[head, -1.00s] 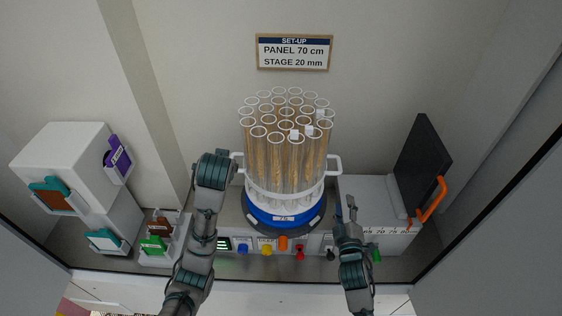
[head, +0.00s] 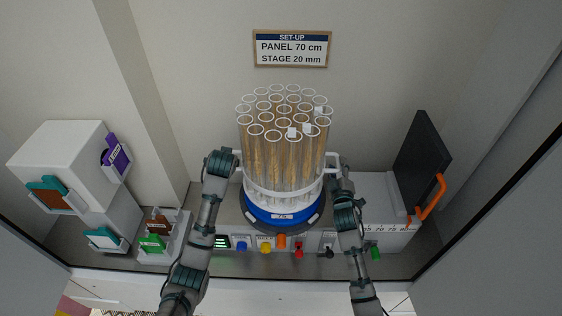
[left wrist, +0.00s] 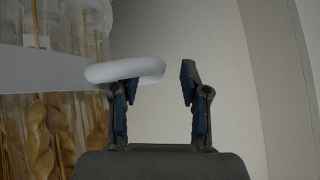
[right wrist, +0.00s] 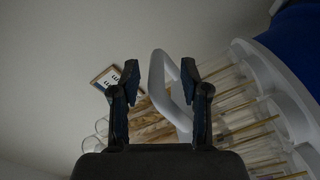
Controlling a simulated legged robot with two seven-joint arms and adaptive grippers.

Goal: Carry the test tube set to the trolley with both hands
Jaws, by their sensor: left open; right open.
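The test tube set (head: 285,165) is a round white rack of clear tubes holding wheat ears, with a white loop handle on each side. It stands on a blue round stage (head: 283,217) in the head view. My left gripper (left wrist: 158,80) is open at the left handle (left wrist: 125,70), which reaches in between its fingers. My right gripper (head: 334,160) is open at the right handle; in the right wrist view the handle (right wrist: 158,95) stands between its two fingers (right wrist: 160,82). The trolley is not identifiable in these views.
Coloured knobs (head: 265,246) line the panel front below the stage. White boxes with teal and purple parts (head: 60,160) stand at the left. A black panel with an orange handle (head: 431,199) stands at the right. A set-up sign (head: 291,48) hangs on the back wall.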

